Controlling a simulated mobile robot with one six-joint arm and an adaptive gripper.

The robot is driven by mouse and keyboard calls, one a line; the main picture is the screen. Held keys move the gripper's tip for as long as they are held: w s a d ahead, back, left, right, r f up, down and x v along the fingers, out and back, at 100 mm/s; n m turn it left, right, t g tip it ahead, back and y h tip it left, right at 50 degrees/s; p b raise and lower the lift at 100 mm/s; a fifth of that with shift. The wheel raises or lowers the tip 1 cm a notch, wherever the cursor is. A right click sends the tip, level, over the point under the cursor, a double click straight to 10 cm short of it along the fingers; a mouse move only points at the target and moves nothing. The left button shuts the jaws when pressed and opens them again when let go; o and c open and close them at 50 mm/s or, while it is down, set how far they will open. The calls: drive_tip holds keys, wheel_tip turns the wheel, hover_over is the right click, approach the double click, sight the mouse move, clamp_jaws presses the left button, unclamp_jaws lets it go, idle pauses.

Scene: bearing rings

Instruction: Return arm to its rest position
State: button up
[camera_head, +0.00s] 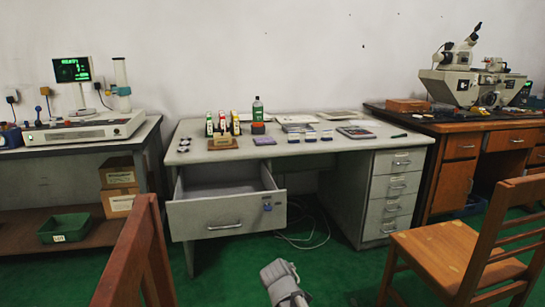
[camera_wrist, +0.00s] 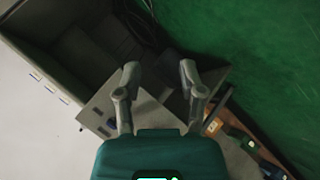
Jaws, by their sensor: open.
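My gripper (camera_wrist: 160,72) shows in the wrist view with its two fingers spread apart and nothing between them. A grey part of my arm shows at the bottom middle of the head view, low over the green floor and in front of the grey desk (camera_head: 300,151). The fingertips cannot be made out in that view. In the wrist view, grey furniture and part of the green floor (camera_wrist: 270,60) lie beyond the fingers, seen at a slant.
The desk's left drawer (camera_head: 225,216) is pulled open and looks empty. Wooden chairs stand at the front left (camera_head: 140,255) and right (camera_head: 450,255). Bottles (camera_head: 258,110) and small items are on the desk.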

drive_tip(key=s+d+m+g+y+p, duration=0.1)
drive_tip(key=s+d+m+g+p, duration=0.2)
drive_tip(key=s+d+m+g, duration=0.4)
drive_tip(key=s+d+m+g+y+p, duration=0.2)
drive_tip(key=s+d, duration=0.3)
drive_tip(key=s, duration=0.4)
wheel_tip(320, 180, up, 37)
drive_tip(key=p, duration=3.7)
drive_tip(key=shift+f, duration=0.2)
